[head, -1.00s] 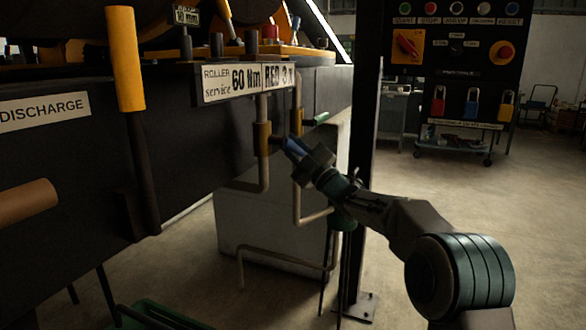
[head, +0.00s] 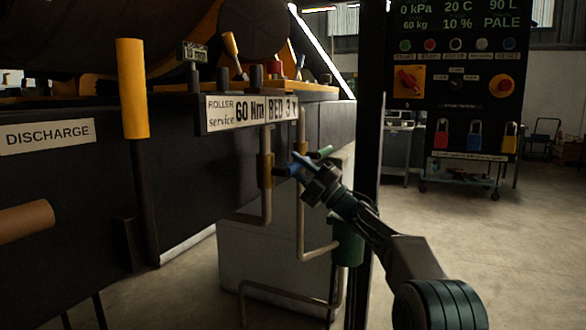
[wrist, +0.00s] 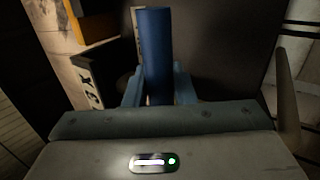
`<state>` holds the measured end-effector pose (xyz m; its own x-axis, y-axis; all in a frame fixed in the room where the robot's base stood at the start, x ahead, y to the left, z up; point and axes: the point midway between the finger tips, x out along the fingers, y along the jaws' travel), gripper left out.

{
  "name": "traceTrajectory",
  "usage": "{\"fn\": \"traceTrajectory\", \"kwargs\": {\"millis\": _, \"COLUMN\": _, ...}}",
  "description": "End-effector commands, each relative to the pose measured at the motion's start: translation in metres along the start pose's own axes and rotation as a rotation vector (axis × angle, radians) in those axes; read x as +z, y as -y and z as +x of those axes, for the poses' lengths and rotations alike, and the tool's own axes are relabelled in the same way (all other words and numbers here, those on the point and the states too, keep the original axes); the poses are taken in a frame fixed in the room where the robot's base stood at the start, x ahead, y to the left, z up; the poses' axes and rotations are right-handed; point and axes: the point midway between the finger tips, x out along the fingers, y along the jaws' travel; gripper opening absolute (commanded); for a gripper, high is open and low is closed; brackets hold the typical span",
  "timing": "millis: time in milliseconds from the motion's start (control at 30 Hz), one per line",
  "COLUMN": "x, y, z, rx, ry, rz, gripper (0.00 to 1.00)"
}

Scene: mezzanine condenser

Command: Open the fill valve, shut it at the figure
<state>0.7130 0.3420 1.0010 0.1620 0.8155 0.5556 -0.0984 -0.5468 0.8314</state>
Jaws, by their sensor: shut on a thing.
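A blue valve handle (head: 284,171) sticks out from a brass-coloured valve body (head: 264,171) on a thin pipe below the "BED 3" plate. My gripper (head: 297,170) is at this handle from the right. In the wrist view the blue handle (wrist: 158,50) stands between the two light-blue fingers of my gripper (wrist: 158,90), which are shut on it. A readout (head: 460,14) at the top right reads 0 kPa, 20 C, 90 L, 60 kg, 10 % and PALE.
A green handle (head: 322,153) sits just behind, on the neighbouring pipe. A dark post (head: 369,100) stands close right of my gripper. A yellow-gripped lever (head: 132,90) is at left. A button panel (head: 456,80) hangs at right. Open floor lies at the right.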

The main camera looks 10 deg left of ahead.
Motion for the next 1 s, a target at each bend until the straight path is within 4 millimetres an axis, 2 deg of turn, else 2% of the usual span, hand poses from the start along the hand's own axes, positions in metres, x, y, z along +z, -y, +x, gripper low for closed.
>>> {"fn": "traceTrajectory", "kwargs": {"millis": 267, "x": -0.002, "y": -0.001, "z": 0.001, "rx": 0.001, "ry": -0.005, "rz": -0.003, "gripper": 0.00}}
{"fn": "traceTrajectory", "kwargs": {"millis": 300, "x": -0.002, "y": -0.001, "z": 0.001, "rx": 0.001, "ry": -0.005, "rz": -0.003, "gripper": 0.29}}
{"fn": "traceTrajectory", "kwargs": {"millis": 367, "x": -0.002, "y": -0.001, "z": 0.001, "rx": 0.001, "ry": -0.004, "rz": -0.003, "gripper": 0.44}}
{"fn": "traceTrajectory", "kwargs": {"millis": 767, "x": 0.001, "y": -0.001, "z": -0.005, "rx": 0.000, "ry": 0.001, "rz": -0.003, "gripper": 0.44}}
{"fn": "traceTrajectory", "kwargs": {"millis": 1000, "x": 0.001, "y": -0.001, "z": -0.038, "rx": -0.002, "ry": 0.002, "rz": -0.001, "gripper": 0.44}}
